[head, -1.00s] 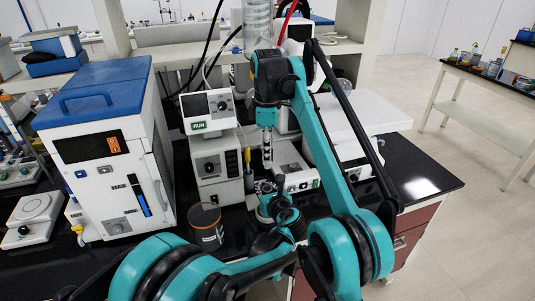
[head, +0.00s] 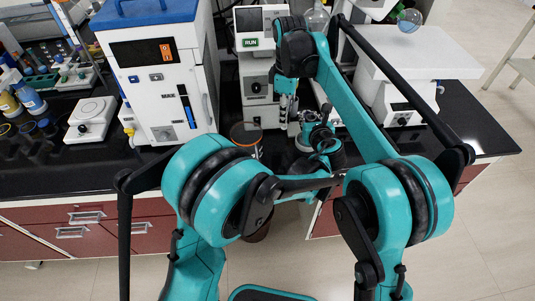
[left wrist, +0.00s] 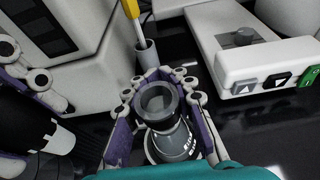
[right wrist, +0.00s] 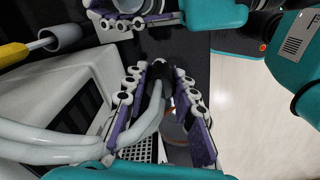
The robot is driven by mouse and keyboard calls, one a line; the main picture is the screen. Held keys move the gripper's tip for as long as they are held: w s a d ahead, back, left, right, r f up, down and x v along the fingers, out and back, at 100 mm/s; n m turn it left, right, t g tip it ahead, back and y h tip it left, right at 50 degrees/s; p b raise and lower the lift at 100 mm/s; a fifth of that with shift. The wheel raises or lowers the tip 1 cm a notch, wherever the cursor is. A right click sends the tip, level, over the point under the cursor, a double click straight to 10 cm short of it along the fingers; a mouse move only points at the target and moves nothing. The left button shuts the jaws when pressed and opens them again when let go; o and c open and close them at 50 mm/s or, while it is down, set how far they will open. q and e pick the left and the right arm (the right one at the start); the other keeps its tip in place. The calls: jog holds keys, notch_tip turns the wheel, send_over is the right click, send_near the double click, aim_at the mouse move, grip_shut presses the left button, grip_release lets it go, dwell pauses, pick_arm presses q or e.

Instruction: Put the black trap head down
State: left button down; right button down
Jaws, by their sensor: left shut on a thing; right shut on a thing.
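My right gripper (right wrist: 162,125) is shut on the black trap head (right wrist: 158,70). Pale hoses run in from the left close to it, and most of it is hidden between the fingers. In the left wrist view a black piece with a notched white end (left wrist: 45,130) shows at the left edge, between the right gripper's fingers. My left gripper (left wrist: 165,85) is shut on a dark grey cylinder with an open round mouth (left wrist: 158,103). In the head view the right gripper (head: 287,112) points down, just left of the left gripper (head: 309,120). Both are above the black bench.
An orange-rimmed container (head: 245,134) stands by the bench's front edge, left of the grippers. Behind is the white RUN instrument (head: 256,80). A blue-topped white box (head: 160,85) stands left. A yellow-handled tool (left wrist: 132,12) stands in a grey holder (left wrist: 146,55).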

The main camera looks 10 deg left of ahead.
notch_tip(320, 180, down, 10)
jog(key=shift+s+a+f, duration=0.1)
dwell(0.4)
jog(key=c, duration=1.2)
grip_release()
jog(key=shift+f, duration=0.1)
notch_tip(320, 180, up, 12)
jog(key=shift+r, duration=0.15)
pick_arm(q)
jog(key=c, duration=1.5)
grip_release()
